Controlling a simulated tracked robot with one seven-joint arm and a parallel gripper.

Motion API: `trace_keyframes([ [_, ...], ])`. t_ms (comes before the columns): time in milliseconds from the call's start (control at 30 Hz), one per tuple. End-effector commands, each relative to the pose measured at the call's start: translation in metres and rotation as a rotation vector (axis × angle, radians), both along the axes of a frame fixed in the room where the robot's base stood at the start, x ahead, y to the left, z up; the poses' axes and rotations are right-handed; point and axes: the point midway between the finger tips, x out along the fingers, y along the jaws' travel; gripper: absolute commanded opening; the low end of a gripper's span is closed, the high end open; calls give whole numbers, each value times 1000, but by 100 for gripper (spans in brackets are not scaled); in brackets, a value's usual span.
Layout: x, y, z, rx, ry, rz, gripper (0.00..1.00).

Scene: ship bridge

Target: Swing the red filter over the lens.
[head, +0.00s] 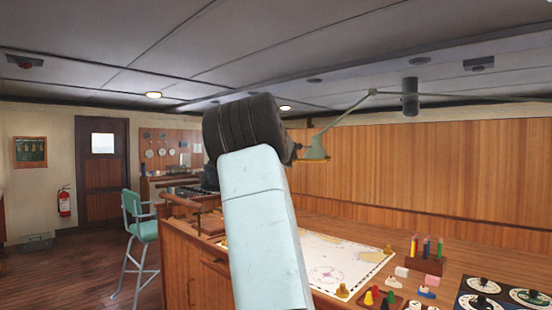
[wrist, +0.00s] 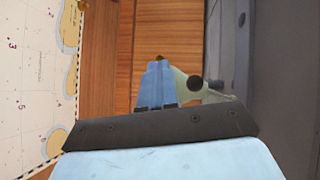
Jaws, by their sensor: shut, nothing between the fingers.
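A pale green chart lamp (head: 315,150) hangs on a long jointed arm in the head view, just right of my arm's dark end. My gripper (wrist: 158,62) has blue fingers that are shut and empty. I cannot tell whether they touch the lamp. I cannot make out a red filter or the lens in either view. My own arm hides part of the scene left of the lamp in the head view.
The wooden chart table bears a chart (head: 335,262), a rack of coloured markers (head: 425,255), small pieces and round dials (head: 485,286). The lamp's arm (head: 440,95) crosses in front of the wood wall. A green chair (head: 140,228) stands at the left.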

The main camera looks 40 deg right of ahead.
Motion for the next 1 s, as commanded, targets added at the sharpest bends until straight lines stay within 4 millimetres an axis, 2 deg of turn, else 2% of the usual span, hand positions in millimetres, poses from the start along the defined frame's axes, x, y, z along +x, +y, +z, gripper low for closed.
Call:
trace_keyframes([
  [600, -7, 42, 6, 0, 0, 2, 0],
  [1000, -10, 57, 8, 0, -1, 0, 0],
])
